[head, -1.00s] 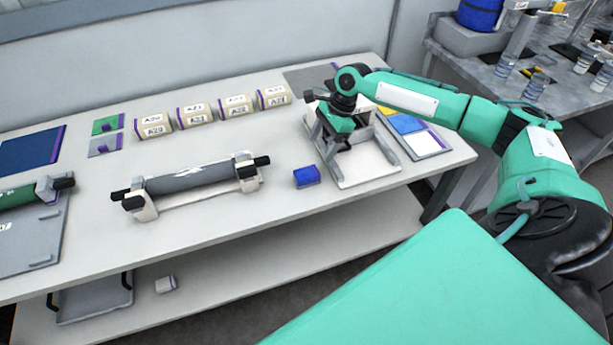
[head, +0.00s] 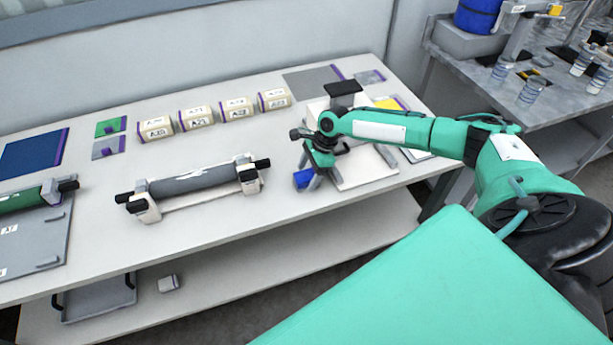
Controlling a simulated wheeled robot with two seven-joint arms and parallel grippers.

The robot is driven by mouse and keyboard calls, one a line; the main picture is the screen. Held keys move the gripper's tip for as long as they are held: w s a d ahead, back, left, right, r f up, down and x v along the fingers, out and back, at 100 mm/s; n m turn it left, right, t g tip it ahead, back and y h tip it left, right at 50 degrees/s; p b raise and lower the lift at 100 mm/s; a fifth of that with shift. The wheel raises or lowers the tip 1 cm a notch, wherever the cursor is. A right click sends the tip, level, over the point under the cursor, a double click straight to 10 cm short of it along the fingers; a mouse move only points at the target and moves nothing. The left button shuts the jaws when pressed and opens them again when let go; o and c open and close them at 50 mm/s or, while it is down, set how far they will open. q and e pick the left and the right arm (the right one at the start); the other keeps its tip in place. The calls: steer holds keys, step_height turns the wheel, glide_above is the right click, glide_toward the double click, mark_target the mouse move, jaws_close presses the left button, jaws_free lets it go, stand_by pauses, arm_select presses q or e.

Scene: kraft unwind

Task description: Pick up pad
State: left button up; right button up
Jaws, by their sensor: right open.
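A small blue block (head: 302,179), which looks like the pad, lies on the table right of the grey roller. My right gripper (head: 316,181) points down just at its right side, with its fingers open and partly in front of the block. I cannot tell whether the fingers stand around the block or only beside it. My left gripper is not in view.
A grey roller (head: 195,183) rests on a white cradle left of the block. A white stand with a black top (head: 343,88) stands behind my right arm. Several labelled boxes (head: 232,109) line the back. The table front (head: 225,235) is clear.

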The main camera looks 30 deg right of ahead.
mark_target(306, 175)
steer(key=shift+x, duration=0.8)
steer(key=c, duration=1.1)
steer(key=shift+r, duration=0.1)
step_height(306, 175, up, 20)
steer(key=b, duration=0.2)
steer(key=shift+b, duration=0.35)
